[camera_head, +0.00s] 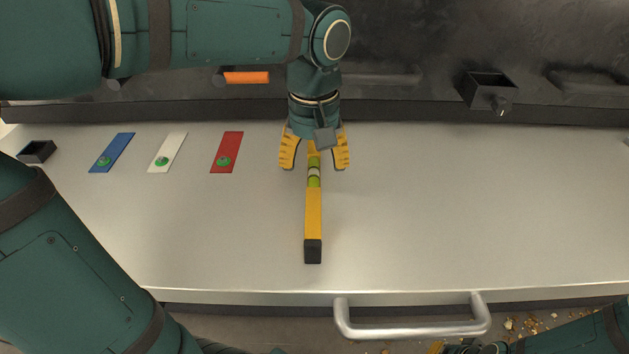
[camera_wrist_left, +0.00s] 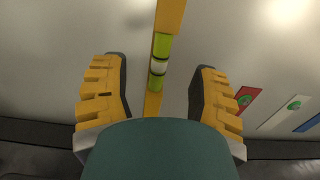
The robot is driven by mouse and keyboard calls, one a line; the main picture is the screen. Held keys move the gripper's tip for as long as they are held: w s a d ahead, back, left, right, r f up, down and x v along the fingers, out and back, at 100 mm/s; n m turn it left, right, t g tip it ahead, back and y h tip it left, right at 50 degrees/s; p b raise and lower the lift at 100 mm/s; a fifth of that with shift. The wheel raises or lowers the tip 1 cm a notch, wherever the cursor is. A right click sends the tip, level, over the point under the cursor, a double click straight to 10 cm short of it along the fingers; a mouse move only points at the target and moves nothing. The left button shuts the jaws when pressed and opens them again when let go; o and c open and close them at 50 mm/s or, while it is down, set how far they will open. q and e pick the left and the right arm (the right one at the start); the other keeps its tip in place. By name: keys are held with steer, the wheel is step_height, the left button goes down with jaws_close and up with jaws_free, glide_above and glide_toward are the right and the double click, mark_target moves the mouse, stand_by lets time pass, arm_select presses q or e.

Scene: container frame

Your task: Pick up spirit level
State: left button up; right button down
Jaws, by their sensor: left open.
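The spirit level (camera_head: 313,215) is a yellow bar with a black end cap and a green vial section. It lies on the metal worktop, pointing toward the front edge. My left gripper (camera_head: 314,160) is open above its far part, with one yellow finger on each side of the bar. In the left wrist view the level (camera_wrist_left: 168,20) runs between the two spread fingers (camera_wrist_left: 158,95), with a gap on both sides. The level's far end is hidden behind the gripper. Part of my right arm shows at the bottom right; its gripper is mostly cut off by the frame's edge.
Blue (camera_head: 112,152), white (camera_head: 168,152) and red (camera_head: 227,152) strips with green spots lie left of the level. A small black box (camera_head: 37,151) is at the far left. A dark open box (camera_head: 487,90) is at the back right. The worktop's right side is clear. A metal handle (camera_head: 412,330) projects in front.

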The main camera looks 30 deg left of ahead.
mark_target(313, 182)
arm_select(q)
steer(key=f, duration=0.4)
steer(key=f+b, duration=0.1)
steer(key=f, duration=0.1)
steer(key=shift+w+a+f, duration=0.25)
steer(key=shift+w+a, duration=0.05)
steer(key=shift+w, duration=0.1)
steer(key=shift+c, duration=0.4)
jaws_close()
